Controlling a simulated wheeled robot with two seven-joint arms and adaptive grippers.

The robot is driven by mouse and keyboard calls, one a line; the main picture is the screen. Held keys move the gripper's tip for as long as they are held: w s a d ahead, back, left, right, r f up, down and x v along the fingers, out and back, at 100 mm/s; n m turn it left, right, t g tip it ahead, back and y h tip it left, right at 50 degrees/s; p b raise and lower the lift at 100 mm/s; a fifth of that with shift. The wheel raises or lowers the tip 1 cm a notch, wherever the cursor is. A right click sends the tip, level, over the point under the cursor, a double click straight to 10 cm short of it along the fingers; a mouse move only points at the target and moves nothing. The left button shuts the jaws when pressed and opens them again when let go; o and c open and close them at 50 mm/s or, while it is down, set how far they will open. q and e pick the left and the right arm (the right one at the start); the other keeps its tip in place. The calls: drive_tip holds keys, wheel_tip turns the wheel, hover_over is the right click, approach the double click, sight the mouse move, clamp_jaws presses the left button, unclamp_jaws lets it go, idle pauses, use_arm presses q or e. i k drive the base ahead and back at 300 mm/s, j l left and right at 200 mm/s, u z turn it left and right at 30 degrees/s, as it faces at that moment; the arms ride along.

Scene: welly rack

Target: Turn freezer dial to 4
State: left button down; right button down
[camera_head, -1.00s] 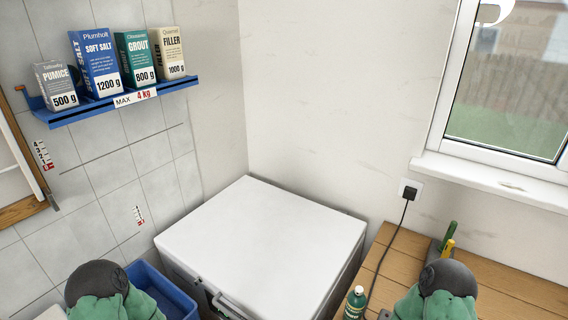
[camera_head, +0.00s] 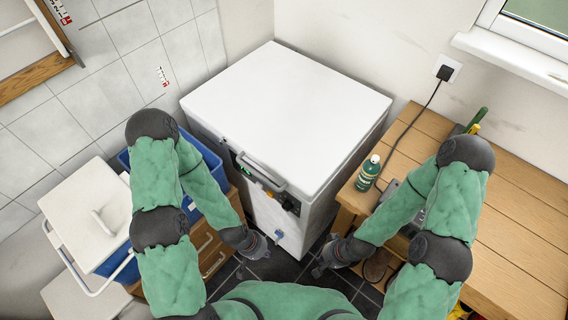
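The white chest freezer (camera_head: 290,100) stands in the corner with its lid shut. Its front face carries a handle, a dark control panel (camera_head: 288,202) at the right and a small green-lit display (camera_head: 241,162) at the left. The dial and its setting are too small to make out. My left gripper (camera_head: 277,237) is low in front of the freezer's front face, near a small blue part there; whether they touch I cannot tell. My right gripper (camera_head: 318,272) is low, right of the left one, apart from the freezer. Finger openings are too small to judge.
A wooden bench (camera_head: 510,195) is at the right with a green bottle (camera_head: 368,172) near its edge. A black cable runs from a wall socket (camera_head: 447,68) down to the bench. A blue crate (camera_head: 207,160) and a white lidded bin (camera_head: 90,215) stand at the left.

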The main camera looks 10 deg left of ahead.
sight(286, 205)
drive_tip(key=k+j+u, duration=0.15)
drive_tip(key=k+u, duration=0.15)
drive_tip(key=k, duration=0.15)
drive_tip(key=k+j+u, duration=0.3)
drive_tip(key=k, duration=0.15)
